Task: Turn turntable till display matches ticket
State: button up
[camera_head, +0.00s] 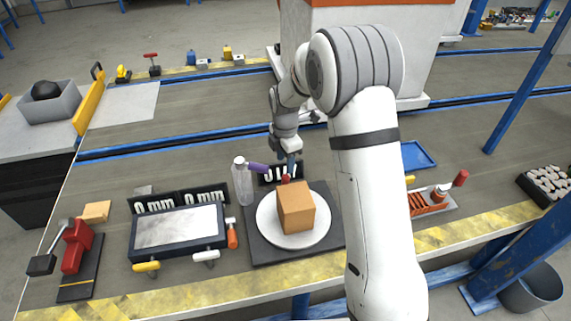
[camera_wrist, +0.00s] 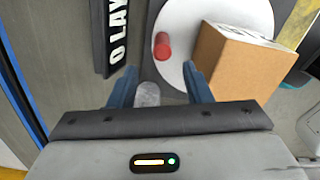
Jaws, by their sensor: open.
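The turntable is a white disc (camera_head: 270,228) on a dark square base (camera_head: 268,252); it also shows in the wrist view (camera_wrist: 180,22). A red peg (camera_head: 285,179) stands at the disc's back edge and shows in the wrist view (camera_wrist: 162,46). My gripper (camera_head: 287,160) is open and empty above and behind the peg. A black sign with white letters (camera_wrist: 116,45) lies behind the disc; its text is partly hidden. I cannot identify the ticket.
A clear bottle (camera_head: 243,185) stands left of the turntable, close to my gripper. A grey framed panel (camera_head: 178,228) with coloured handles is further left. A tray with orange parts (camera_head: 425,203) is at right, behind my arm. A blue tray (camera_head: 417,156) lies further back.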

jog(key=shift+c, duration=0.5)
